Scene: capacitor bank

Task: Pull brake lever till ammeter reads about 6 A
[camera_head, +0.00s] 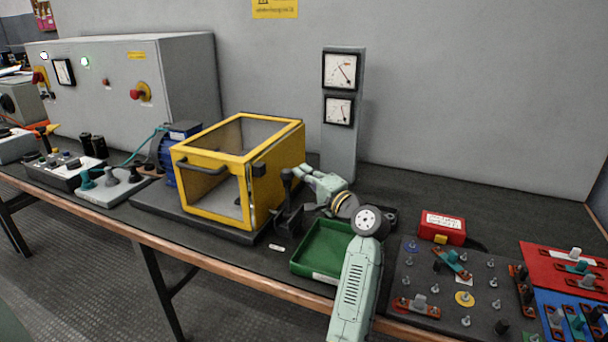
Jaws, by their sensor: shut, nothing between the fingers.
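The brake lever (287,182) is a dark upright handle on a small dark base, just right of the yellow-framed guard box. My gripper (302,172) is at the end of my pale green arm, close to the right of the lever. It is small in view and partly hidden; it is shut with nothing in it. Whether it touches the lever I cannot tell. A grey column carries two dial meters, an upper one (341,71) and a lower one (339,111). Both have needles, but their scales are too small to read, and I cannot tell which is the ammeter.
The yellow-framed box (240,155) stands left of the lever. A green tray (305,268) lies in front, partly behind my arm. A red box (442,228) and a dark terminal board (410,270) are at right. The bench is open behind the red box.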

